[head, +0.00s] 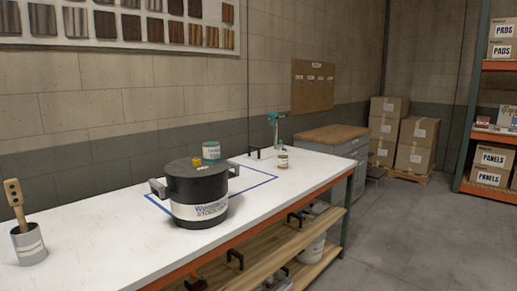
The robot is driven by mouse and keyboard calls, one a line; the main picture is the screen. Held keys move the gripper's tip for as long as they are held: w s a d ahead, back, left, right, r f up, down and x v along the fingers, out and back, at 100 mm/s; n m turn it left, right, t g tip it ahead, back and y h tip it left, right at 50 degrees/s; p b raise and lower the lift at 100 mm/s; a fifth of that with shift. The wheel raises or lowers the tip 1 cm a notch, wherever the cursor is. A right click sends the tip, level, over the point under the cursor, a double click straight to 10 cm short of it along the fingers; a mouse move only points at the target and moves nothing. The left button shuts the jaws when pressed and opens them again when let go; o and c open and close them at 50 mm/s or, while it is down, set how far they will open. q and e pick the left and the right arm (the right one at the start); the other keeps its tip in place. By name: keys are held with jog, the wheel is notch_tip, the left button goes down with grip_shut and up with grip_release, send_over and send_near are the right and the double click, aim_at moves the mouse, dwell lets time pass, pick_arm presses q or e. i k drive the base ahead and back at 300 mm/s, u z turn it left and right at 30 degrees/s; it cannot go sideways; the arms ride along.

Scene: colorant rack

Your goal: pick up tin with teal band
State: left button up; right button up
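A small tin with a teal band (211,149) shows just behind the black drum-like container on the white bench. Its lower part is hidden by that container's lid, so I cannot tell exactly what it stands on. Another small tin (283,161) with a pale label and brownish band stands farther right on the bench, apart from it. Neither of my grippers is in the head view.
A pot holding a wooden paddle (28,243) stands at the left. A teal-topped stand (275,124) is at the back.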

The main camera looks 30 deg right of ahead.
aim_at(211, 150)
jog(key=z, duration=0.65)
jog(key=i, duration=0.95)
jog(key=z, duration=0.3)
